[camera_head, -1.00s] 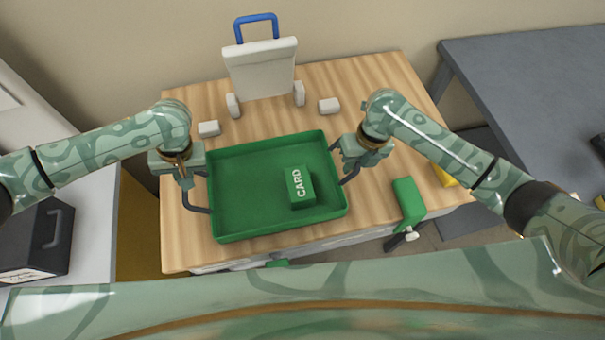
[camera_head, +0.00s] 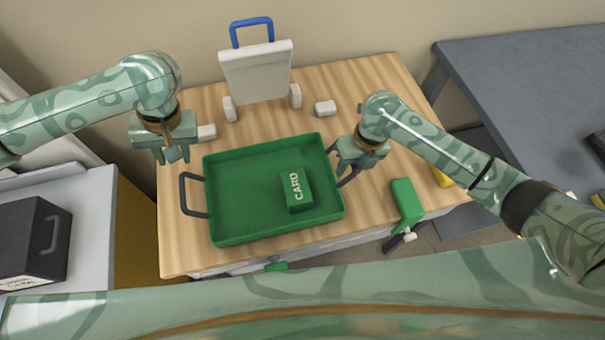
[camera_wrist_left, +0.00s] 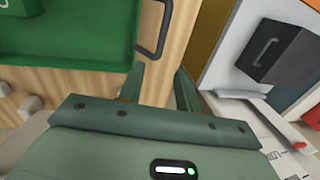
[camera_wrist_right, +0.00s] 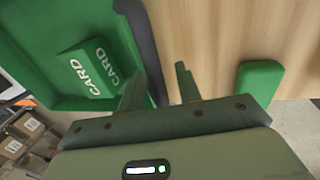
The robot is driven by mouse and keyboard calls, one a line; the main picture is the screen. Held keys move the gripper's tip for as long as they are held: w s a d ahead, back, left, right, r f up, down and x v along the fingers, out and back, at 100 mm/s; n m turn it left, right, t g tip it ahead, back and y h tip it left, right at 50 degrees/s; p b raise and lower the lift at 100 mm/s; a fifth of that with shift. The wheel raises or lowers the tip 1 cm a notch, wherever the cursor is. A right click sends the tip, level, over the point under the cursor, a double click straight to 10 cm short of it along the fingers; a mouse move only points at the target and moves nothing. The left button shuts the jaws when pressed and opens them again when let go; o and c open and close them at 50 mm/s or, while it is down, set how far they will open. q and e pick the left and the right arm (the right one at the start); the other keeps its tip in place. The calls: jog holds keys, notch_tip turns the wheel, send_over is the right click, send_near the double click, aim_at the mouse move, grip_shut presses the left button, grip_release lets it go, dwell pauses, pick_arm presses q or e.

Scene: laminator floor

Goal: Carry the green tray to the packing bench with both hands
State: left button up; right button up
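The green tray (camera_head: 240,225) lies flat on a wooden-topped table, with a green box marked CARD (camera_head: 295,190) inside it. Its dark left handle (camera_head: 187,195) is free; it also shows in the left wrist view (camera_wrist_left: 153,30). My left gripper (camera_head: 174,158) is open and empty, raised above and behind that handle. My right gripper (camera_head: 348,172) is at the tray's right handle. In the right wrist view its fingers (camera_wrist_right: 160,85) stand apart, with the dark handle (camera_wrist_right: 143,40) beside and partly behind the left finger.
The wooden table (camera_head: 375,90) also holds a white upright device with a blue handle (camera_head: 256,70), small white blocks and a green clamp-like piece (camera_head: 405,200). A largely clear grey table (camera_head: 520,80) stands right. A black box (camera_head: 35,240) sits on a pale surface at left.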

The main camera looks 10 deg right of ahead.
jog(key=shift+d+r, duration=0.1)
jog(key=shift+r, duration=0.35)
pick_arm(q)
jog(key=shift+d+r, duration=0.1)
jog(key=shift+r, duration=0.4)
pick_arm(e)
notch_tip(320, 180, up, 11)
jog(key=d, duration=0.2)
jog(key=shift+w, duration=0.25)
jog(key=shift+f, duration=0.1)
